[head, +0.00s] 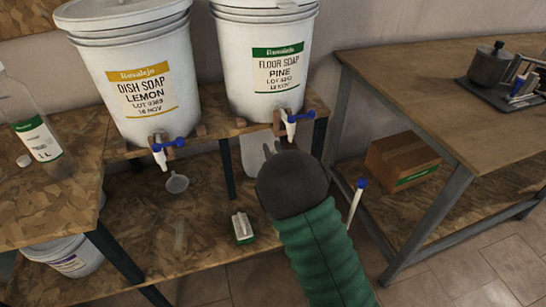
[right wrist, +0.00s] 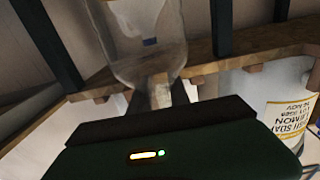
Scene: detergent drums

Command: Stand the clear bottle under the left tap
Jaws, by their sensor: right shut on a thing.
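My right gripper (head: 270,150) is under the right-hand drum, its fingers mostly hidden behind my dark wrist. In the right wrist view its fingers (right wrist: 162,92) are shut on a clear, empty-looking bottle (right wrist: 138,35). In the head view the clear bottle (head: 252,155) shows as a pale see-through shape just beyond my wrist, partly hidden. The left tap (head: 162,152), white with a blue lever, is on the dish soap lemon drum (head: 140,75); the bottle is to the right of it, apart. My left gripper is not in view.
The floor soap pine drum (head: 262,55) has its own tap (head: 291,122). A small white-and-green item (head: 243,228) lies on the lower shelf (head: 130,255). A labelled clear bottle (head: 38,135) stands on the left table.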

